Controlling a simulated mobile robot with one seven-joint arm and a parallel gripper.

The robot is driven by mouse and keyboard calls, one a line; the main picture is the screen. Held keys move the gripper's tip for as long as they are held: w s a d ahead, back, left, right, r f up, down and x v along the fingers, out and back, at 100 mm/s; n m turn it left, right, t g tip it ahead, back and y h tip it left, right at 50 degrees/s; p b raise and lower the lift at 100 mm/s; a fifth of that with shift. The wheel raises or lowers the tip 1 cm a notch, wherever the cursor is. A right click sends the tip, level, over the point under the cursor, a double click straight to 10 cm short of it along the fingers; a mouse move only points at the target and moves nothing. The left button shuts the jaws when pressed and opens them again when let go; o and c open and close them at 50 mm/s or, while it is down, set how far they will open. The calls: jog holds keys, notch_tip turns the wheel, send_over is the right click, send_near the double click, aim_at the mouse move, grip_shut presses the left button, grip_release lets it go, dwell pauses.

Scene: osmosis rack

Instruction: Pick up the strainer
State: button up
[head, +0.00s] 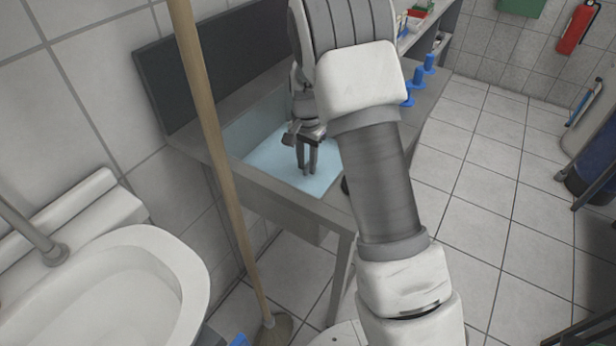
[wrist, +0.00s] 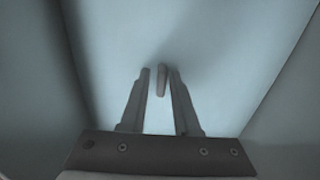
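My gripper (head: 308,172) points down into the light blue basin (head: 262,158) in the head view. In the wrist view its two fingers (wrist: 160,71) are a little apart. A small, narrow grey piece (wrist: 161,82) shows between the fingertips, with thin gaps on both sides. It may be part of the strainer, but its full shape does not show. I cannot tell whether it lies on the basin floor. No strainer can be made out in the head view, where my arm covers part of the basin and bench.
Basin walls (wrist: 292,75) rise on both sides of my gripper. A wooden pole (head: 222,165) stands in front of the bench. Blue objects (head: 418,77) stand on the bench at right.

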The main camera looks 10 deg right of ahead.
aim_at(306, 183)
notch_tip(306, 183, down, 5)
jog(key=shift+a+r+b, duration=0.1)
jog(key=shift+a+b, duration=0.05)
jog(key=shift+b, duration=0.45)
jog(key=shift+r, duration=0.1)
grip_shut()
